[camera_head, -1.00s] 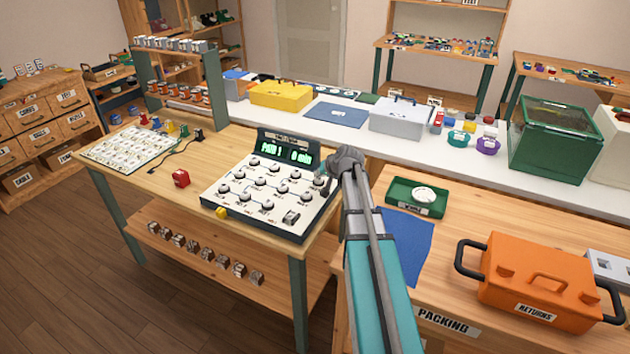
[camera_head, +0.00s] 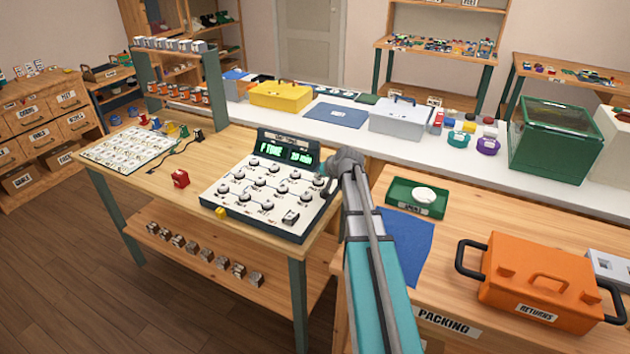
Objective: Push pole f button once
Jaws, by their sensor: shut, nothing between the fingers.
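The button labels are too small to read, so I cannot tell which one is pole f. My gripper (camera_head: 326,190) is shut and empty, pointing down at the panel's upper right edge, close to the rightmost button (camera_head: 319,182). Whether it touches that button I cannot tell. My arm hides the area just right of the panel.
A green tray (camera_head: 416,198) and an orange returns box (camera_head: 541,280) stand right of my arm.

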